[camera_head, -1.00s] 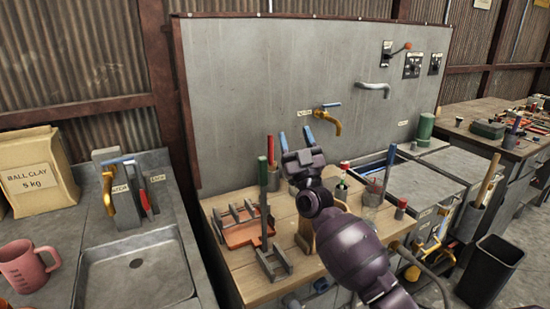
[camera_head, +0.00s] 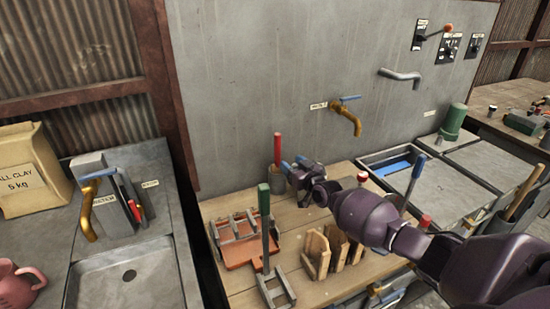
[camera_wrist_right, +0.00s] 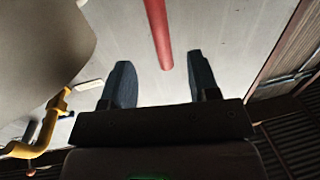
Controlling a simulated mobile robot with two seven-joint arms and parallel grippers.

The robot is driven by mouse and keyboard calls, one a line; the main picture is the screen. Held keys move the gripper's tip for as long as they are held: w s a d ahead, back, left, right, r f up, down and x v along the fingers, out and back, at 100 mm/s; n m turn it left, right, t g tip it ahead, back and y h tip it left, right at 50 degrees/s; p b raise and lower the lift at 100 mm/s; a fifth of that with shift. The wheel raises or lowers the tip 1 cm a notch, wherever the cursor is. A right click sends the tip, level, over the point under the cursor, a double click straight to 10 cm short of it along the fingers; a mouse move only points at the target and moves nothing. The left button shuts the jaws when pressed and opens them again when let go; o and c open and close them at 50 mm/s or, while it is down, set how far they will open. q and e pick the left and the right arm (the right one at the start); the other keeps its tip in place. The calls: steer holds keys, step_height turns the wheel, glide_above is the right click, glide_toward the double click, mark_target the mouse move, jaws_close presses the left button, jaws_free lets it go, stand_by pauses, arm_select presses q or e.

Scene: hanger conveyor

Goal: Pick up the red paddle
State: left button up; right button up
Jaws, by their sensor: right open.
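In the right wrist view, the red handle (camera_wrist_right: 160,30) runs in from the top edge and ends between the open fingertips (camera_wrist_right: 161,70). My left gripper is not in view.
A green-handled tool (camera_head: 264,215) stands in front of the cup, close to my right gripper. An orange tray with metal frames (camera_head: 238,253) lies left of it. Wooden blocks (camera_head: 325,252) stand at the table's front. A tap (camera_head: 350,118) juts from the panel behind.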

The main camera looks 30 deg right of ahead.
mark_target(279, 155)
steer(key=w, duration=0.2)
steer(key=w+b, duration=0.1)
steer(key=w, duration=0.1)
steer(key=shift+a+f, duration=0.15)
steer(key=shift+a, duration=0.05)
steer(key=shift+w+b, duration=0.45)
steer(key=shift+w, duration=0.2)
steer(key=w+b, duration=0.2)
steer(key=b, duration=0.1)
steer(key=shift+w+a+f, duration=0.1)
steer(key=shift+w+a, duration=0.05)
steer(key=shift+w, duration=0.1)
steer(key=shift+w+a+b, duration=0.15)
steer(key=shift+w+b, duration=1.25)
steer(key=shift+w, duration=0.05)
steer(key=shift+r, duration=0.2)
steer(key=shift+c, duration=0.3)
steer(key=c, duration=1)
